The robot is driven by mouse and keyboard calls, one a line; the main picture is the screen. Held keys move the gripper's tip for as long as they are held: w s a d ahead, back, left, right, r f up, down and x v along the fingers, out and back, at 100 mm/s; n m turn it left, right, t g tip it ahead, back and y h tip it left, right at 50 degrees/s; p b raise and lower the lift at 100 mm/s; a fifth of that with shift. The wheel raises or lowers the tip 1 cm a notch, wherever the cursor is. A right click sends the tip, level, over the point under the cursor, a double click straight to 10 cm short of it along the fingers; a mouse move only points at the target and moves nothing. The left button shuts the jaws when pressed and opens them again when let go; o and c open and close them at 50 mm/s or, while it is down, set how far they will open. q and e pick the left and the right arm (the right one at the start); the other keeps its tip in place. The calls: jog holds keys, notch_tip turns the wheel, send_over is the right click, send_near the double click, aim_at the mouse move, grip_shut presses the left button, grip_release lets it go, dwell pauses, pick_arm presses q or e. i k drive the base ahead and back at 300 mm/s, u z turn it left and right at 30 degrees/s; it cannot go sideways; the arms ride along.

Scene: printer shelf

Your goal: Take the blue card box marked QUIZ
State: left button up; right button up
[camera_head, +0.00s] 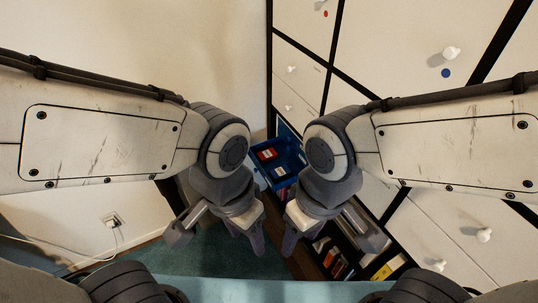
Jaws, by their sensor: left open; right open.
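A blue open bin (259,173) stands on the shelf unit beyond my grippers, near the middle of the head view. In it lie a red box (267,154) with a white label and a small white-labelled item (280,171), which looks blue. The lettering is too small to read, so I cannot tell whether either is marked QUIZ. My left gripper (255,236) is open, pointing down, below and left of the bin in the picture. My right gripper (291,236) is open, pointing down, below and right of it. Both look empty and apart from the bin.
White cabinet fronts with round knobs (484,235) and black frames fill the right. Low shelves hold several books (337,262) and a yellow item (384,271). A wall socket (111,221) with a cable is at left. Green carpet (205,252) shows below.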

aim_at(282, 171)
jog(key=z, duration=0.1)
jog(key=k, duration=0.45)
jog(key=u, duration=1.1)
jog(key=i, duration=1.3)
jog(key=z, duration=0.65)
jog(key=i, duration=0.55)
jog(key=z, duration=0.6)
